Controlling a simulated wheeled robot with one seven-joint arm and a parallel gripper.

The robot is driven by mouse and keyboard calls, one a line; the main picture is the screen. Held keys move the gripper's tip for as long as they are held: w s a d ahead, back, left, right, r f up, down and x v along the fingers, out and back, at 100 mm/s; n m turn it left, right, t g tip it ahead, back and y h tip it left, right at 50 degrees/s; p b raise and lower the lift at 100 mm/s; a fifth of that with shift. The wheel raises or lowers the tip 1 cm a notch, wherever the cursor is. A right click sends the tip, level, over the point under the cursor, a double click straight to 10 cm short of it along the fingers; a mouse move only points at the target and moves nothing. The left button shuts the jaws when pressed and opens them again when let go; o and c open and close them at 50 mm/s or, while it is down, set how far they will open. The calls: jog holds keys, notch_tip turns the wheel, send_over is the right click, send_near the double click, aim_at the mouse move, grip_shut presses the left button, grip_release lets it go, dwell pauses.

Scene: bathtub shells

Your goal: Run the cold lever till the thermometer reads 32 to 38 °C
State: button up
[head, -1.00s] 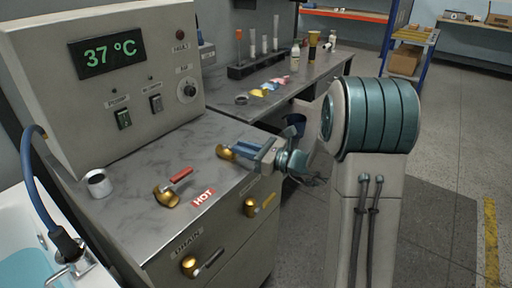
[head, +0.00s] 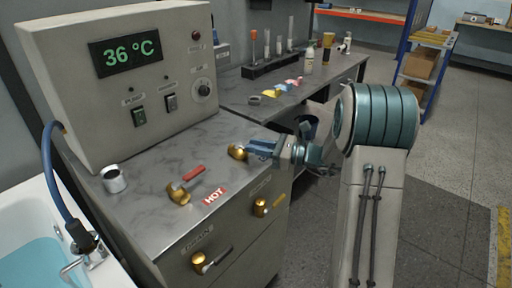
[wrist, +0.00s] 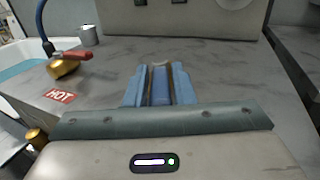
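The thermometer display (head: 125,56) reads 36 °C in green digits on the upright panel. The cold lever has a brass base (head: 237,152) on the counter's right part. My gripper (head: 262,147) reaches in from the right at that lever. In the wrist view its two blue fingers (wrist: 160,82) lie close along both sides of a blue bar, the lever's handle, and appear shut on it. The hot lever (head: 180,192), brass with a red handle, stands to the left by the red HOT label (head: 214,195); it also shows in the wrist view (wrist: 64,67).
A metal cup (head: 114,179) stands at the counter's left. The bathtub (head: 30,225) with bluish water and a blue hose (head: 55,180) is at far left. A brass drain lever (head: 200,262) is on the cabinet front. A side bench (head: 335,72) holds tubes and bottles behind.

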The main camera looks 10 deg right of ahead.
jog(key=shift+o, duration=1.2)
jog(key=v, duration=1.4)
jog(key=shift+a, duration=0.1)
jog(key=shift+c, duration=0.3)
